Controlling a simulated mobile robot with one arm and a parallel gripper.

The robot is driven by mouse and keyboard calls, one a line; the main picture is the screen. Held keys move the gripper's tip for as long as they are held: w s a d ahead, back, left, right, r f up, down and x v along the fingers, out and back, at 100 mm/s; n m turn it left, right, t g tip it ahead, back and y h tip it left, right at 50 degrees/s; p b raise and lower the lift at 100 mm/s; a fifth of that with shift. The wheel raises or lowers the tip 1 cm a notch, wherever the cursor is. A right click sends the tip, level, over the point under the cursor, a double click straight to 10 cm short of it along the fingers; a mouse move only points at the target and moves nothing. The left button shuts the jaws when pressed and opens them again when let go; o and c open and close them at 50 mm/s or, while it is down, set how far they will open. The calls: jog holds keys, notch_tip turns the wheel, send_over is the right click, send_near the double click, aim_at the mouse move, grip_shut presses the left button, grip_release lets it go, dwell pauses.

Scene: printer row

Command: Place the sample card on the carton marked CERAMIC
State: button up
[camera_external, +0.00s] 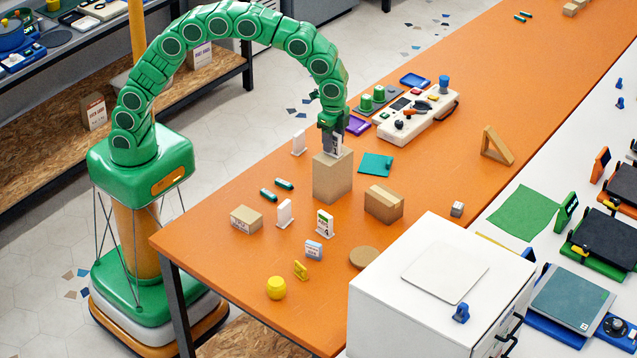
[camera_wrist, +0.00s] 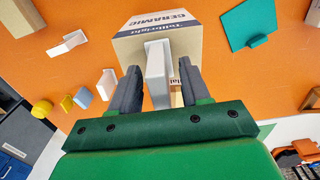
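The sample card (camera_external: 334,143) is a small white stand with a dark picture. It is upright on top of a tan carton (camera_external: 332,180), and it looks as if its foot rests there. In the wrist view the carton (camera_wrist: 195,38) carries the printed word CERAMIC. My gripper (camera_external: 333,128) points down at the card from above. In the wrist view its two dark fingers (camera_wrist: 158,72) stand on either side of the white card (camera_wrist: 156,58), with narrow gaps showing. The fingers hide part of the carton.
Close by on the orange table (camera_external: 230,190) are a teal sheet (camera_external: 376,164), a smaller carton (camera_external: 384,203), a white stand (camera_external: 299,143) and green cylinders (camera_external: 284,184). More white stands (camera_external: 325,223) are in front. A control box (camera_external: 415,115) lies behind. A white cabinet (camera_external: 400,300) fills the front right.

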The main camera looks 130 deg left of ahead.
aim_at(334, 133)
notch_tip(334, 133, up, 11)
jog(key=shift+r, duration=0.65)
jog(key=s+d+r, duration=0.2)
jog(key=s+d, duration=0.6)
jog(key=d, duration=0.2)
jog(key=s+d+r, duration=0.1)
jog(key=s+d, duration=0.6)
jog(key=d, duration=0.4)
jog(key=s+d+f, duration=0.2)
jog(key=s+d, duration=0.1)
jog(key=s, duration=0.5)
jog(key=s+d+f+g, duration=0.1)
jog(key=s+d, duration=0.3)
jog(key=s, duration=0.5)
jog(key=s+d+f, duration=0.3)
jog(key=s+d, duration=0.1)
jog(key=s, duration=0.5)
jog(key=shift+g, duration=0.4)
